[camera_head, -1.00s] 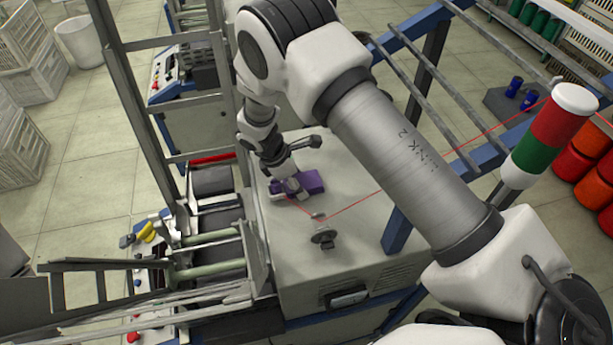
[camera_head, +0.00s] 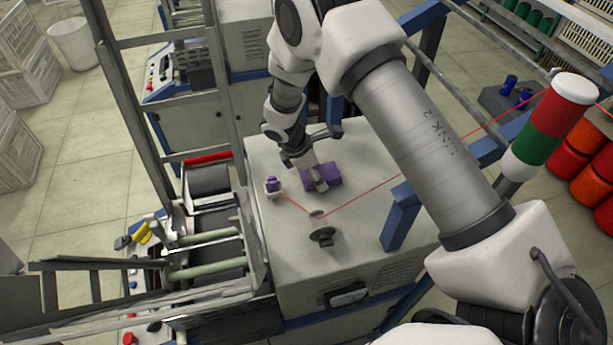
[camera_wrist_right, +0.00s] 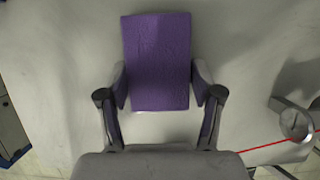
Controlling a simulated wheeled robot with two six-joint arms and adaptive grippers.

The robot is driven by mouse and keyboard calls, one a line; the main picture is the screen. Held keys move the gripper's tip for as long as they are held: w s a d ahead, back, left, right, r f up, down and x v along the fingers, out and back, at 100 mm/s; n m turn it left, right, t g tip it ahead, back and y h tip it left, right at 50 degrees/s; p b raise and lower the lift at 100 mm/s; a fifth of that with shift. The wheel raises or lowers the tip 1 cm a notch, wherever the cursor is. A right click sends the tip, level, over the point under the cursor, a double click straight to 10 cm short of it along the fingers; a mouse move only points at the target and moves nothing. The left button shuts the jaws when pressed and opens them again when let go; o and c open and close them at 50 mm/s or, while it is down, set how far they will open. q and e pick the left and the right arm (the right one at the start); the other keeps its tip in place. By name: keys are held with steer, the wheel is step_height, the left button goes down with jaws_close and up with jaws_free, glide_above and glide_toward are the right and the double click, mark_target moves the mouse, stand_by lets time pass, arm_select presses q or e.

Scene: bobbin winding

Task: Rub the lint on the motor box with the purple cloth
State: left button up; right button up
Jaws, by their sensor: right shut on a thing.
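The purple cloth (camera_head: 324,175) is a thick folded pad over the top of the pale grey motor box (camera_head: 370,245). My right gripper (camera_head: 316,182) is shut on it, one finger at each side. In the right wrist view the cloth (camera_wrist_right: 157,60) sits between the fingertips of the right gripper (camera_wrist_right: 160,85), with the pale box top (camera_wrist_right: 60,70) below. I cannot tell whether the cloth touches the top. I cannot make out any lint; the arm and cloth may hide it. My left gripper is not in view.
A small purple bobbin (camera_head: 272,185) stands left of the cloth on the box. A red thread (camera_head: 365,195) runs from it past a small metal guide (camera_head: 316,213) to the upper right. The red-green-white signal light (camera_head: 547,125) is at right.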

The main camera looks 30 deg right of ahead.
mark_target(337, 170)
steer(key=shift+s+d+f, duration=0.15)
steer(key=shift+s+d, duration=0.05)
steer(key=shift+d, duration=0.7)
steer(key=shift+s+d+f+b, duration=0.1)
steer(key=shift+s+d+b, duration=0.2)
steer(key=shift+d, duration=0.45)
steer(key=shift+s+d+b, duration=0.1)
steer(key=shift+d+b, duration=0.3)
steer(key=shift+d, duration=0.3)
steer(key=shift+s+d, duration=0.1)
steer(key=shift+d, duration=0.3)
step_height(337, 170, up, 6)
steer(key=p, duration=0.5)
